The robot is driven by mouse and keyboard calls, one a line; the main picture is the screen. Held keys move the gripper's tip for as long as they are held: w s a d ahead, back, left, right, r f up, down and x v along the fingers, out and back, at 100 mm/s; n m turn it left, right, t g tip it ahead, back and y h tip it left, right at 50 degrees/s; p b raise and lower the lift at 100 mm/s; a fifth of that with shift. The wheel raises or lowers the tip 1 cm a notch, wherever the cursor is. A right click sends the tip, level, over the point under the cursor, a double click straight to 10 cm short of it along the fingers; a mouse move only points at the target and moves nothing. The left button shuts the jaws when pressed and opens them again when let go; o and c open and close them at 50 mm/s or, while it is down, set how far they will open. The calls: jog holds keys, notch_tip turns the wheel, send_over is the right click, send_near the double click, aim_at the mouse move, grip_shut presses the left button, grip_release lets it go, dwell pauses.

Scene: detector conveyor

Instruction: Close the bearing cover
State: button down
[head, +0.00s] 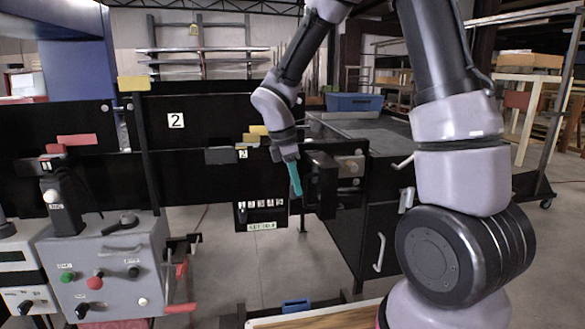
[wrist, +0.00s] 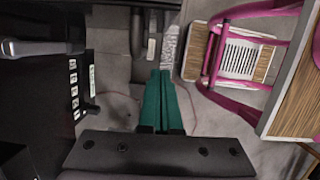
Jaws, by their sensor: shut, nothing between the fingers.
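My gripper (head: 298,193) has teal fingers pressed together and points down in front of the black conveyor side, empty. The fingers also show in the wrist view (wrist: 160,74), over open floor. Just right of the fingers in the head view, a dark block-like housing (head: 322,185) projects from the conveyor side; it may be the bearing cover, but I cannot tell whether it is open or shut. A black panel with white labels (head: 261,213) hangs just below and left of the fingers; in the wrist view a labelled black face (wrist: 74,85) stands left of them.
A grey control box (head: 115,262) with knobs and red levers stands at the left. A blue bin (head: 354,102) sits on the conveyor behind. In the wrist view a pink-framed object (wrist: 240,55) stands at the right. Grey floor is open below the gripper.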

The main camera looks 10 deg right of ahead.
aim_at(314, 188)
jog(key=shift+d+f, duration=0.25)
jog(key=shift+d, duration=0.5)
jog(key=shift+d+f, duration=0.2)
jog(key=shift+d, duration=0.5)
jog(key=shift+d+f, duration=0.25)
jog(key=shift+d, duration=0.5)
jog(key=shift+d, duration=0.1)
